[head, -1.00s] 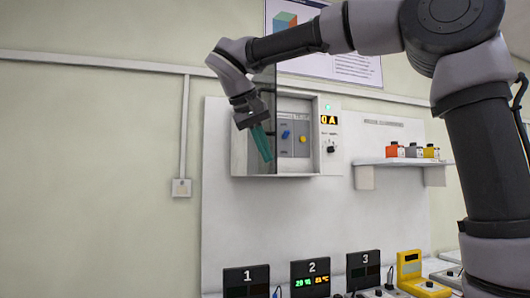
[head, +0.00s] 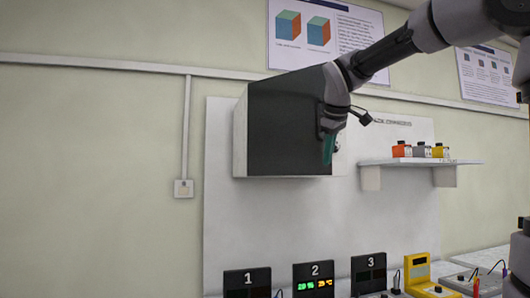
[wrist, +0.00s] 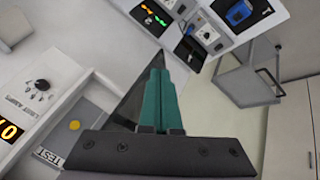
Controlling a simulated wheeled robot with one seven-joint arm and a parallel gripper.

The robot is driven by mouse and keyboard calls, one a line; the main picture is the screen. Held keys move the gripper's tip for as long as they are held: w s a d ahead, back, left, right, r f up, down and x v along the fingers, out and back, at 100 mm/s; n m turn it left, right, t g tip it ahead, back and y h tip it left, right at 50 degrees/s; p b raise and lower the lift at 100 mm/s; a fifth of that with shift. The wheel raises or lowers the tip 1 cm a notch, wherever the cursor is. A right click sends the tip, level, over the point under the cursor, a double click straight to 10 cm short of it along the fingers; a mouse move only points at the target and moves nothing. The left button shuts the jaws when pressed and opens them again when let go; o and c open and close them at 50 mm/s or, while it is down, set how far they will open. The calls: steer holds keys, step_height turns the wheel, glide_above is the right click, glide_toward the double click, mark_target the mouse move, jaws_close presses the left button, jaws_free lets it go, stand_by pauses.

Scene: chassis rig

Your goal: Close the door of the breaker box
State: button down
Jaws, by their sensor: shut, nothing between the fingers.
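The breaker box (head: 240,135) hangs on a white wall board, and its dark door (head: 285,125) hides most of its front in the head view. The door is hinged on the left and stands partly open. The fingers (wrist: 160,95) are shut and empty. I cannot tell whether they touch the door.
A shelf (head: 425,162) with small orange, grey and yellow boxes is on the wall to the right. Numbered display units (head: 315,280) and a yellow meter (head: 418,272) stand on the bench below.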

steer(key=w+d+n+y, duration=0.1)
steer(key=w+d+n, duration=0.1)
steer(key=w, duration=0.9)
steer(key=w+d+n+y, duration=0.1)
steer(key=w+d, duration=0.4)
steer(key=w, duration=0.7)
steer(key=shift+w+d+n+g+y, duration=0.2)
steer(key=shift+n+g+y, duration=0.15)
steer(key=shift+n, duration=0.35)
steer(key=shift+a, duration=0.1)
